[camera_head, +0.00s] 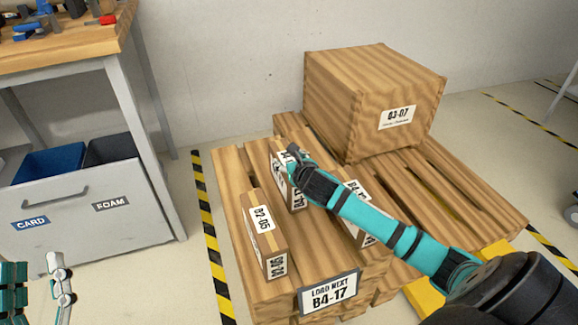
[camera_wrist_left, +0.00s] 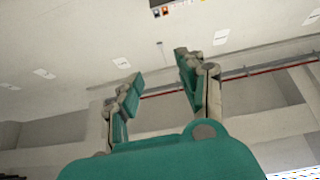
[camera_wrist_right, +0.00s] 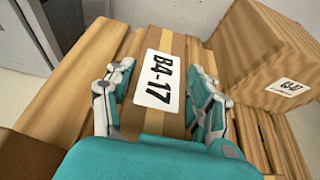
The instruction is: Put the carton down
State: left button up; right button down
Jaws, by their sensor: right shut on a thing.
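My right gripper (camera_wrist_right: 165,95) is shut on a carton labelled B4-17 (camera_wrist_right: 172,48), with one finger along each side of it. In the head view this carton (camera_head: 298,199) is partly hidden by my gripper (camera_head: 292,165). It is upright at the pallet's middle; I cannot tell whether it touches the slats. The wooden pallet (camera_head: 230,177) carries a sign (camera_head: 329,291) reading B4-17 at its front. My left gripper (camera_wrist_left: 155,75) is open and empty, away from the pallet, at the head view's lower left (camera_head: 40,285).
A narrow carton labelled 02-05 (camera_head: 262,236) stands left of the held carton. Another carton (camera_head: 357,192) is partly behind my right arm. A large box labelled 03-07 (camera_head: 350,105) stands at the back. A workbench with bins (camera_head: 110,205) is left, beyond striped floor tape (camera_head: 207,220).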

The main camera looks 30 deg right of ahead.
jog(key=shift+f, duration=0.2)
pick_arm(q)
jog(key=shift+s+r+t, duration=0.6)
jog(key=shift+r, duration=0.2)
pick_arm(e)
jog(key=c, duration=0.9)
grip_release()
jog(key=shift+f, duration=0.25)
jog(key=o, duration=0.4)
jog(key=shift+o, duration=0.2)
jog(key=shift+r, duration=0.2)
